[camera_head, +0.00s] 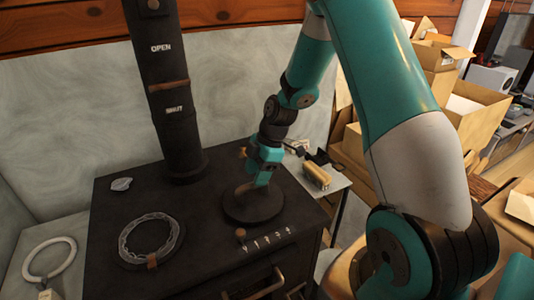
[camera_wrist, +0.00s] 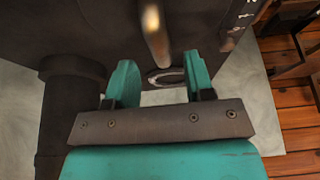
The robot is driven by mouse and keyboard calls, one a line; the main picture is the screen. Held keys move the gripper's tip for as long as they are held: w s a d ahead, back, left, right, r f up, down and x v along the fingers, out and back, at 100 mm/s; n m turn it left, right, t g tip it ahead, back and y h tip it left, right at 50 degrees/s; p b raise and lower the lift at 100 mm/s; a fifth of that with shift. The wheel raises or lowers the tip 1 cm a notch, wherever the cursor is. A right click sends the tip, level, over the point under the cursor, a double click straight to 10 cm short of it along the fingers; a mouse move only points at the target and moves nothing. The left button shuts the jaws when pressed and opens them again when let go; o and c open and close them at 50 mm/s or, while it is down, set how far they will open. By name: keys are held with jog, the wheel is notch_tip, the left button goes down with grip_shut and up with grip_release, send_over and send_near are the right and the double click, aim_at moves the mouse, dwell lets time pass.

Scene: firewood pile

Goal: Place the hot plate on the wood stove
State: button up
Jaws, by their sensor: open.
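The black wood stove (camera_head: 205,245) fills the lower middle of the head view. A dark round plate (camera_head: 255,209), seemingly the hot plate, lies flat on its top at the right, with a brownish handle (camera_head: 246,187) standing up. My gripper (camera_head: 258,178) is just above this plate, at the handle. In the wrist view my gripper (camera_wrist: 160,65) is open, and the brass-coloured handle (camera_wrist: 155,35) lines up with the gap between the fingers. I cannot tell whether they touch it.
A pale metallic ring (camera_head: 150,240) lies on the stove's left front. The black stovepipe (camera_head: 165,100) rises at the back. A white ring (camera_head: 48,260) lies on the left surface. A side table (camera_head: 325,182) and cardboard boxes (camera_head: 470,110) stand to the right.

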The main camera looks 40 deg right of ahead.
jog(key=w+v, duration=0.1)
jog(key=v, duration=0.6)
jog(key=s+a+r+m, duration=0.2)
jog(key=s+a+r, duration=0.15)
jog(key=a, duration=0.25)
jog(key=s+a+r+m, duration=0.1)
jog(key=s+a+r, duration=0.25)
jog(key=a, duration=0.25)
jog(key=s+a+r+m, duration=0.2)
jog(key=s+a+m, duration=0.1)
jog(key=s+a, duration=0.2)
jog(key=s+a+r+m+g, duration=0.1)
jog(key=s+a, duration=0.4)
jog(key=s, duration=0.5)
jog(key=shift+r+m+b, duration=0.3)
jog(key=shift+r+m, duration=0.45)
jog(key=shift+m, duration=0.15)
